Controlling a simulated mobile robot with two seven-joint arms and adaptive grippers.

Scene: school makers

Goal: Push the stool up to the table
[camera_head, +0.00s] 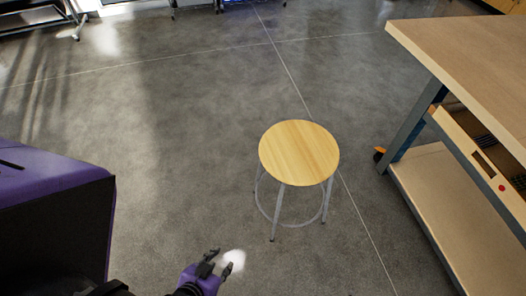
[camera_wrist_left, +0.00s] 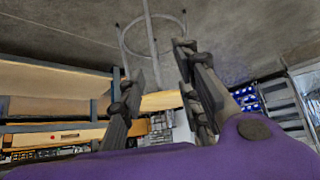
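The stool (camera_head: 299,152) has a round light-wood seat and grey metal legs with a ring. It stands upright on the floor, apart from the table (camera_head: 475,45), whose wooden top is to its right. My left gripper (camera_head: 220,262) is open and empty, low at the near left of the stool and not touching it. In the left wrist view, which looks upside down, the open fingers (camera_wrist_left: 160,68) frame the stool (camera_wrist_left: 150,30), its legs and ring at the top and part of its seat between the fingers. My right gripper is out of view.
The table has a lower wooden shelf (camera_head: 430,190), a blue-grey leg (camera_head: 412,125) and an orange-and-black caster (camera_head: 379,154) facing the stool. The grey floor (camera_head: 190,130) around the stool is clear. Dark metal frames on wheels stand at the far edge.

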